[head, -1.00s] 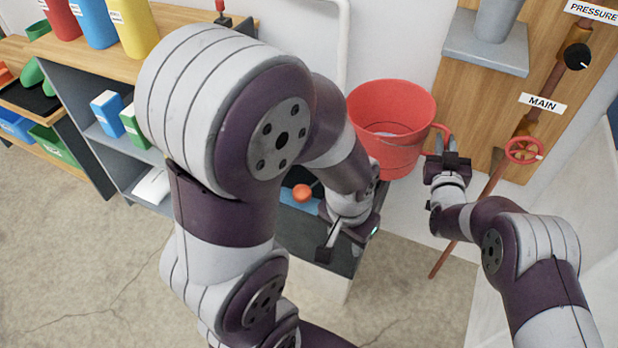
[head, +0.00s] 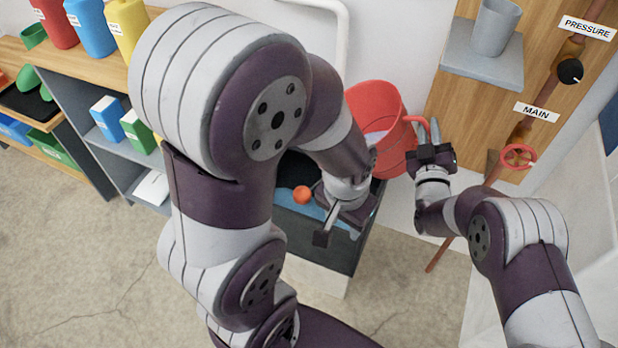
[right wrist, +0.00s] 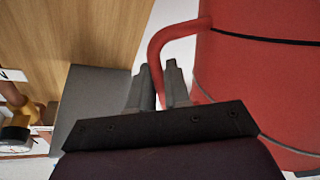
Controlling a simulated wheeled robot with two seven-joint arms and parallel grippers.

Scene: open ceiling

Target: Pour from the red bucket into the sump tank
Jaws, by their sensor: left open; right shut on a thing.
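The red bucket (head: 398,150) is at the centre right of the head view, above the far right end of the sump tank (head: 303,250). It is tilted, its mouth towards the left, and pale liquid shows inside. My right gripper (head: 434,135) is shut on the bucket's side handle; the handle (right wrist: 160,47) and bucket wall (right wrist: 250,85) show in the right wrist view. The dark open tank holds blue water and an orange ball (head: 302,195). My left gripper (head: 338,228) is open and empty over the tank. My left arm hides part of the tank.
A grey cup (head: 494,27) stands on a grey wall shelf (head: 482,65) behind my right gripper. A pipe with a red valve wheel (head: 518,158) is at the right. Shelving (head: 85,105) with bottles and boxes stands left. The front floor is clear.

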